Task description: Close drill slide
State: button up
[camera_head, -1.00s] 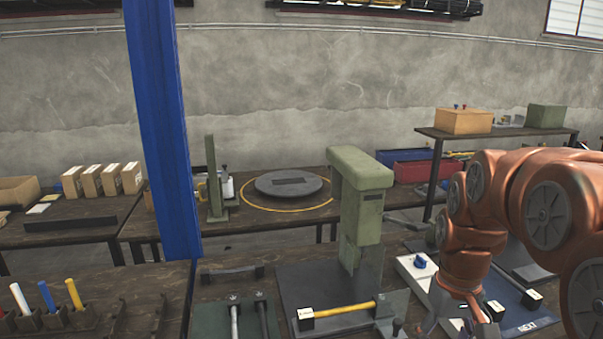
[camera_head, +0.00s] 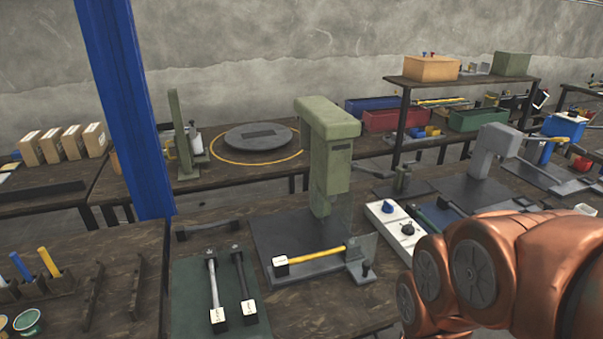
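A green column press (camera_head: 335,160) stands on a dark base plate (camera_head: 275,235) in the middle of the bench. A grey plate with a black knob (camera_head: 367,270) lies at the right front of that base; this may be a slide, but I cannot tell. A second, light grey press (camera_head: 497,143) stands farther right. I cannot make out which part is the drill slide or whether it is open. My copper arm fills the lower right. My gripper is out of the frame.
A white box with knobs (camera_head: 393,228) sits between the presses. A blue post (camera_head: 125,110) rises at the left.

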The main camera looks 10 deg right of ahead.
aim_at(359, 266)
jog(key=z, duration=0.1)
jog(key=k, duration=1.05)
jog(key=u, duration=1)
jog(key=i, duration=1.2)
jog(key=z, duration=0.9)
